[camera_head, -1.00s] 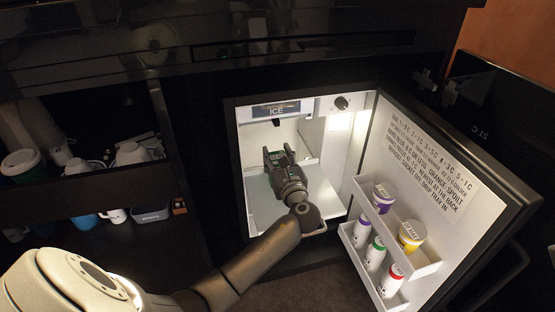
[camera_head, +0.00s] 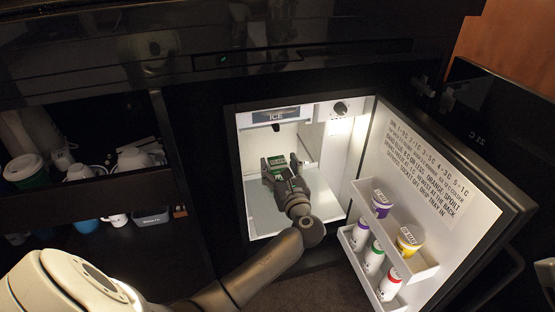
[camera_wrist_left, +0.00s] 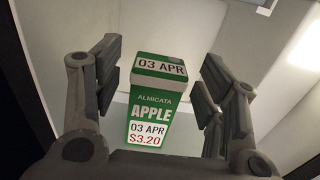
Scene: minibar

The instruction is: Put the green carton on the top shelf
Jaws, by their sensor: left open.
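The green carton (camera_wrist_left: 157,102), labelled "ALMICATA APPLE", "03 APR" and "$3.20", stands upright inside the open minibar fridge. In the head view only a bit of green (camera_head: 277,161) shows between my fingers. My left gripper (camera_head: 280,160) is inside the fridge, below the ICE box. In the wrist view its fingers (camera_wrist_left: 158,75) are spread to either side of the carton, with gaps on both sides. The fridge's pale shelf (camera_head: 262,212) shows below the gripper. I cannot tell which shelf level the carton stands on. My right gripper is out of view.
The ICE compartment (camera_head: 276,115) hangs above the gripper, with a dial (camera_head: 340,108) to its right. The open door (camera_head: 440,215) on the right bears a printed notice and racks (camera_head: 420,272) with several tubs and bottles. A dark cabinet with cups (camera_head: 80,172) stands left.

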